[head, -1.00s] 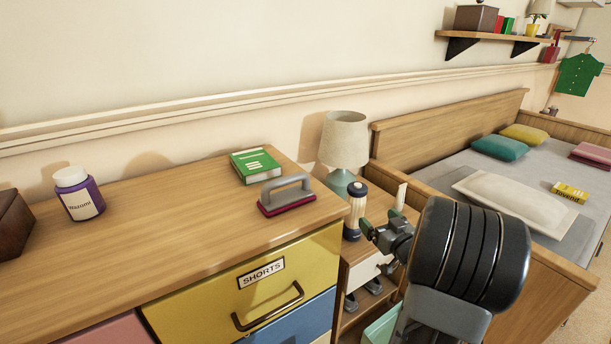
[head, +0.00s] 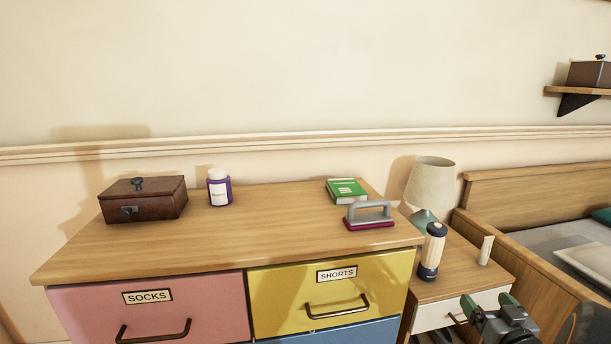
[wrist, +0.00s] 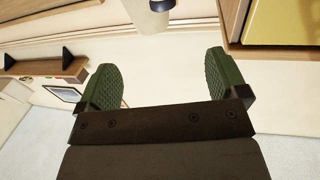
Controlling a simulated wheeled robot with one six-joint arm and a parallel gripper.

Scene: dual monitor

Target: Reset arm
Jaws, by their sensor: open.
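My gripper (head: 488,303) is at the lower right of the head view, in front of the nightstand. Its two green pads are apart, and nothing shows between them. In the wrist view my gripper (wrist: 160,85) is open, with both textured green pads spread wide. The picture there is strongly tilted, with wall and furniture behind the pads. Most of my arm is outside the head view.
A dresser (head: 150,250) carries a brown box (head: 145,200), a purple bottle (head: 219,189), a green book (head: 346,191) and a grey-handled brush (head: 369,215). A bed (head: 490,226) stands at right.

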